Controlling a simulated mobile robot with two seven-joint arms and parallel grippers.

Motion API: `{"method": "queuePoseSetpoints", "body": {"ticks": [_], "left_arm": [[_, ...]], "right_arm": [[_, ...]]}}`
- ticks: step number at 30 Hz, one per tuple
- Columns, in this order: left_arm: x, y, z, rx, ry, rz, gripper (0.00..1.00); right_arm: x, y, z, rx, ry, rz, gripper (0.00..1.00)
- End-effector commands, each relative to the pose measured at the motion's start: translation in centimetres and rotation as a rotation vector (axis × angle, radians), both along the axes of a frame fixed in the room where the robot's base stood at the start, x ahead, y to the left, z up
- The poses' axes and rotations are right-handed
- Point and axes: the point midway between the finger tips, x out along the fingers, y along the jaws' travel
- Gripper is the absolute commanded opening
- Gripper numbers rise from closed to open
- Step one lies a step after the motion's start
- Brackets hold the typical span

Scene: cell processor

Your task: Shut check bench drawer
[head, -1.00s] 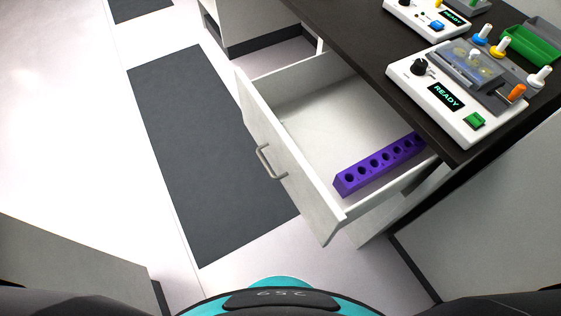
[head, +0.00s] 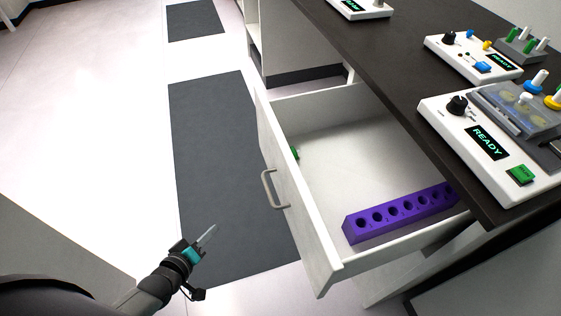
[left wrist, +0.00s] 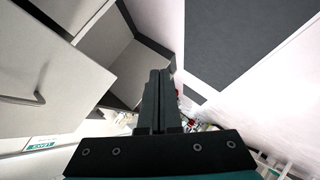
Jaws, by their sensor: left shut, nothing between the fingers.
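The check bench drawer (head: 290,205) is pulled well out from under the dark bench top in the head view. Its white front faces left and carries a grey bar handle (head: 270,189). The handle also shows at the left of the left wrist view (left wrist: 24,99). My left gripper (head: 210,234) is in front of the drawer, left of and nearer than the handle, apart from it. Its fingers are together and empty, also in the left wrist view (left wrist: 159,76). My right gripper is not in view.
A purple rack (head: 400,213) with several holes lies in the drawer. A small green thing (head: 295,152) is inside by the front panel. White devices with READY screens (head: 487,142) stand on the bench top (head: 400,90). The floor left of the drawer, with a dark mat (head: 215,150), is clear.

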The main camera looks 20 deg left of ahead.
Motion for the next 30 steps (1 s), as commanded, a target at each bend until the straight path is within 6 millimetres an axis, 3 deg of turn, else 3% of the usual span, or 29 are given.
{"method": "queuePoseSetpoints", "body": {"ticks": [3,6,12,20,30], "left_arm": [[3.3,-0.2,4.9,-0.246,-0.182,0.058,0.0],[4.9,-0.9,8.9,-0.446,-0.29,0.08,0.0],[5.9,-1.9,13.9,-0.7,-0.393,0.086,0.0],[7.5,-2.3,14.9,-0.747,-0.412,0.087,0.0],[12.8,-3.3,14.8,-0.744,-0.411,0.087,0.0]], "right_arm": [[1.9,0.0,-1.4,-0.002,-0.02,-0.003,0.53],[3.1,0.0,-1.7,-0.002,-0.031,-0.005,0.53],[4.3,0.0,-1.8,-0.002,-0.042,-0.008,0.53],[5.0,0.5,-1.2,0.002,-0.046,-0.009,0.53],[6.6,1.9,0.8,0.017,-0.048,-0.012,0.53]]}}
